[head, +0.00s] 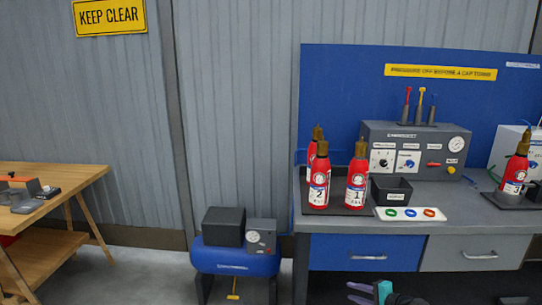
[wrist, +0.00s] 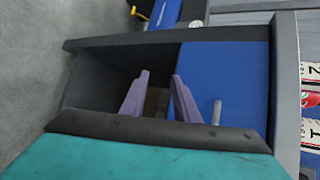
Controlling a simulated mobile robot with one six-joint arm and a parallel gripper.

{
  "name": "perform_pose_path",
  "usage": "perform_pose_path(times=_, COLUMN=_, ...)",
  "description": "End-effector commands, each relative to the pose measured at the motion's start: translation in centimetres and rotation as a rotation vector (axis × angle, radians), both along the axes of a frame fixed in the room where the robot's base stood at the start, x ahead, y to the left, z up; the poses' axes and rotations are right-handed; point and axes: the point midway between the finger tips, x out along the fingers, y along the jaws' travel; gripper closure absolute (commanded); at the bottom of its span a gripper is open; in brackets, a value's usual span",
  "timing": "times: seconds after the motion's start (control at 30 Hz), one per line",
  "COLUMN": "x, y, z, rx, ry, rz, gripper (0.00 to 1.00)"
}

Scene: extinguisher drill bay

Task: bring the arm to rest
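My gripper (head: 359,293) shows at the bottom edge of the head view, low in front of the bench's blue drawer (head: 345,254). Its two purple fingers are apart, with nothing between them. The wrist view shows the same open fingers (wrist: 160,78), with the blue drawer front and its grey handle (wrist: 216,112) beyond them. Most of my arm is out of the head view.
The bench (head: 455,214) holds red extinguishers marked 2 (head: 319,181) and 1 (head: 357,182), a black bin (head: 391,190), a ring tray (head: 411,214) and a grey test unit (head: 414,148). A blue compressor (head: 235,262) and wooden table (head: 75,180) stand left, with open floor between.

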Motion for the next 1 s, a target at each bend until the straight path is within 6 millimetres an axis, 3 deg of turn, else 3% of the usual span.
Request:
perform_pose_path(times=0.03, x=-0.9, y=2.3, z=-1.5, rx=-0.01, ry=0.028, rz=0.037, gripper=0.72)
perform_pose_path(times=0.2, x=-4.2, y=8.6, z=-6.2, rx=-0.061, ry=0.116, rz=0.159, gripper=0.72)
perform_pose_path(times=0.37, x=-8.3, y=13.9, z=-10.6, rx=-0.118, ry=0.201, rz=0.281, gripper=0.72)
perform_pose_path(times=0.5, x=-12.9, y=17.9, z=-14.2, rx=-0.178, ry=0.277, rz=0.397, gripper=0.72)
perform_pose_path(times=0.67, x=-18.9, y=21.5, z=-18.0, rx=-0.259, ry=0.365, rz=0.541, gripper=0.72)
perform_pose_path(times=0.8, x=-24.9, y=23.6, z=-21.0, rx=-0.343, ry=0.443, rz=0.675, gripper=0.72)
perform_pose_path(times=1.0, x=-34.2, y=24.2, z=-24.4, rx=-0.489, ry=0.56, rz=0.888, gripper=0.72)
